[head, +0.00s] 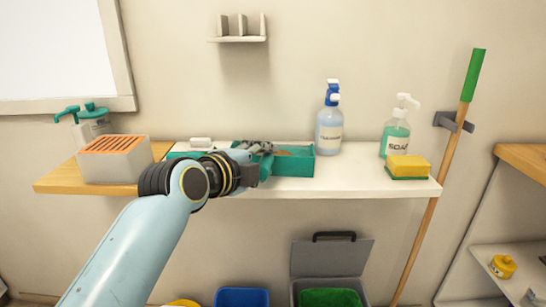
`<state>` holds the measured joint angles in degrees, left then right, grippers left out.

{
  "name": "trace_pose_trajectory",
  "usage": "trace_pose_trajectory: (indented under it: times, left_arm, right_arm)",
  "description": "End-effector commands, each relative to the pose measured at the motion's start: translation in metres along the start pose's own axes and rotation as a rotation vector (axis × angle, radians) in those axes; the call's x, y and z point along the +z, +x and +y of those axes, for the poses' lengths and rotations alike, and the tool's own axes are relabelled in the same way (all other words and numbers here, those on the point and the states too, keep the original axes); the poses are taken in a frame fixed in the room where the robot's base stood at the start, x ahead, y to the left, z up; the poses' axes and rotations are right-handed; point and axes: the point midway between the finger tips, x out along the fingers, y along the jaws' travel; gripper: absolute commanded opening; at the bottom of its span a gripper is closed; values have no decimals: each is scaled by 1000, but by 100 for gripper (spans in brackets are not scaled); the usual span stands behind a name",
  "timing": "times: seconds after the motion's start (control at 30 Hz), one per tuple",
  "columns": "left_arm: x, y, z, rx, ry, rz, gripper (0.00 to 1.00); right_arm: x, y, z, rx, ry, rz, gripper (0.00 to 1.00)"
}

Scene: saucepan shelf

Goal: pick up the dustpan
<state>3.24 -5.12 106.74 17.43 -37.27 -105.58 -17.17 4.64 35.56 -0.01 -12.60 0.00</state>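A teal, shallow, open-topped thing (295,166) that looks like the dustpan lies on the white part of the shelf. Something brownish shows inside it, and its middle is hidden behind my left arm. My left gripper (262,149) reaches over the shelf from the lower left, its grey fingers at or just above the teal thing. The wrist hides part of the fingers, so I cannot tell whether they touch it or are shut on it. My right gripper is not in view.
A slotted box (115,160) stands on the wooden left end of the shelf (375,186). A spray bottle (329,122), a soap bottle (396,138) and a yellow sponge (408,167) stand to the right. A broom-like pole (437,190) leans at right. Bins (333,258) stand below.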

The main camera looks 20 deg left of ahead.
Motion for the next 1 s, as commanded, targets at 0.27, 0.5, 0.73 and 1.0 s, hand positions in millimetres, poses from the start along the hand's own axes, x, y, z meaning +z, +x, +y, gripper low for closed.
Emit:
trace_pose_trajectory:
  times: [0.27, 0.5, 0.73, 1.0]
  left_arm:
    - [0, 0, 0, 1, 0, 0, 0]
    - [0, 0, -1, -2, 1, 0, 0]
    - [-2, -5, -18, -5, 3, 0, 0]
    - [-9, -20, -70, -8, 1, 1, 0]
  right_arm:
    - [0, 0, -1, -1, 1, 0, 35]
    - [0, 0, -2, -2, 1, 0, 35]
    - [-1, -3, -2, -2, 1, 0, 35]
    - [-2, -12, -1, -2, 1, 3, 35]
